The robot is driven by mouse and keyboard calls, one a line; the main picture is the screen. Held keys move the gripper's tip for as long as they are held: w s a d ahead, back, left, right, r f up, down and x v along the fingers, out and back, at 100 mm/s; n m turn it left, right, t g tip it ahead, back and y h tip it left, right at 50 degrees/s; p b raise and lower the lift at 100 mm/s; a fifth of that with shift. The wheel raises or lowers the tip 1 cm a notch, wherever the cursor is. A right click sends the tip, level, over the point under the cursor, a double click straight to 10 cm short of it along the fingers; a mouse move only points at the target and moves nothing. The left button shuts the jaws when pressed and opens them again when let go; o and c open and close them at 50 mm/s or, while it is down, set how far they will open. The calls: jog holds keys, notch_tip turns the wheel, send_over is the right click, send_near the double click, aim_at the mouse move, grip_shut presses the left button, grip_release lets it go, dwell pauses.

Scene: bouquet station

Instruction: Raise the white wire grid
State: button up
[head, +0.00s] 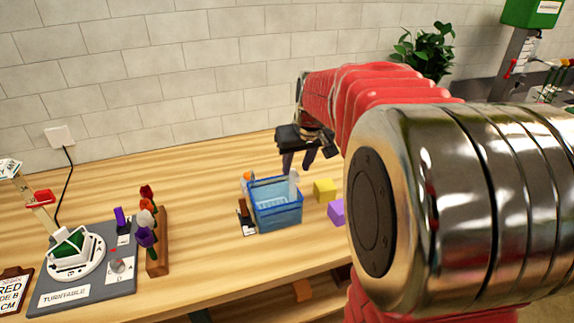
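My gripper (298,160) hangs above the back right part of a blue open-topped bin (280,216) on the wooden table. Its two dark fingers point down with a gap between them, and I see nothing held in the gap. A pale upright piece (293,187) shows at the right side of the bin, below the fingers; I cannot tell whether it is part of the white wire grid. No white wire grid can be clearly made out. The bin's inside is only partly visible.
A yellow block (325,189) and a purple block (337,212) lie right of the bin. A small dark item with a white label (246,218) is at its left. A wooden flower rack (158,255) and a grey turntable station (93,272) stand further left. My arm hides the table's right side.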

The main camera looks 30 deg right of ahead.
jog(key=shift+x, duration=1.25)
jog(key=shift+c, duration=0.3)
grip_shut()
